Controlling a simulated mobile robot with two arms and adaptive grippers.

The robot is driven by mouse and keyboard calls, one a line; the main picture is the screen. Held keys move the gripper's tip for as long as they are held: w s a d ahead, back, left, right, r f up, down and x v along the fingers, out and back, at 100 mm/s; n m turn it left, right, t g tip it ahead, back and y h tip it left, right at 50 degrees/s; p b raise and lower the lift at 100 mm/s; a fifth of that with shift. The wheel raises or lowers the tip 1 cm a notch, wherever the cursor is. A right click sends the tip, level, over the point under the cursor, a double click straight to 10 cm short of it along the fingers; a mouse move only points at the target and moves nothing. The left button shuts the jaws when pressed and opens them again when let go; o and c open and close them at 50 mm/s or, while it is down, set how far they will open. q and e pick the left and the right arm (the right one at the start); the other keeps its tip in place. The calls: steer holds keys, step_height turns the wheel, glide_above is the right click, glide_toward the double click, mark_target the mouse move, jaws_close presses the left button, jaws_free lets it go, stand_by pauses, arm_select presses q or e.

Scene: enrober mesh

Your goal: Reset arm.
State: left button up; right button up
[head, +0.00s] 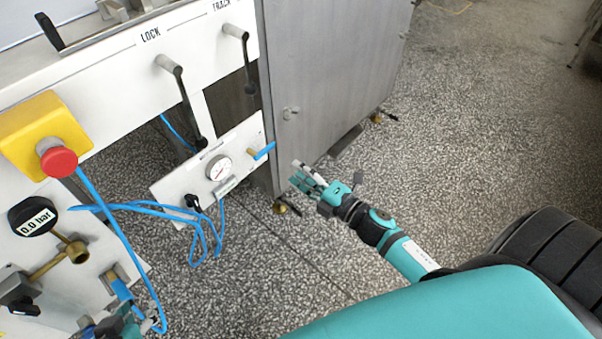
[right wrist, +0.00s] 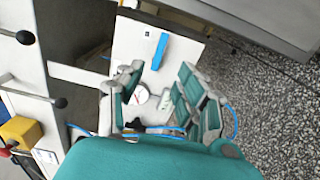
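My right gripper (head: 308,180) is in the middle of the head view, in front of the grey cabinet's lower corner and right of the small gauge panel. In the right wrist view its two fingers (right wrist: 160,85) are spread apart with nothing held between them. The panel's blue valve handle (head: 264,151) shows beyond the fingers; it also shows in the right wrist view (right wrist: 160,51). My left gripper (head: 128,326) is at the bottom left edge of the head view, close to a blue hose fitting (head: 122,288). It is mostly cut off, so its fingers cannot be judged.
The white gauge panel (head: 172,187) has a round gauge (head: 218,167) and loose blue hoses (head: 160,207). Black-knobbed levers sit under LOCK (head: 185,98) and TRACK (head: 247,62). A red emergency button (head: 58,160) is at left. The grey cabinet (head: 325,75) stands behind; speckled floor (head: 480,110) at right is clear.

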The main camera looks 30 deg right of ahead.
stand_by(0.5)
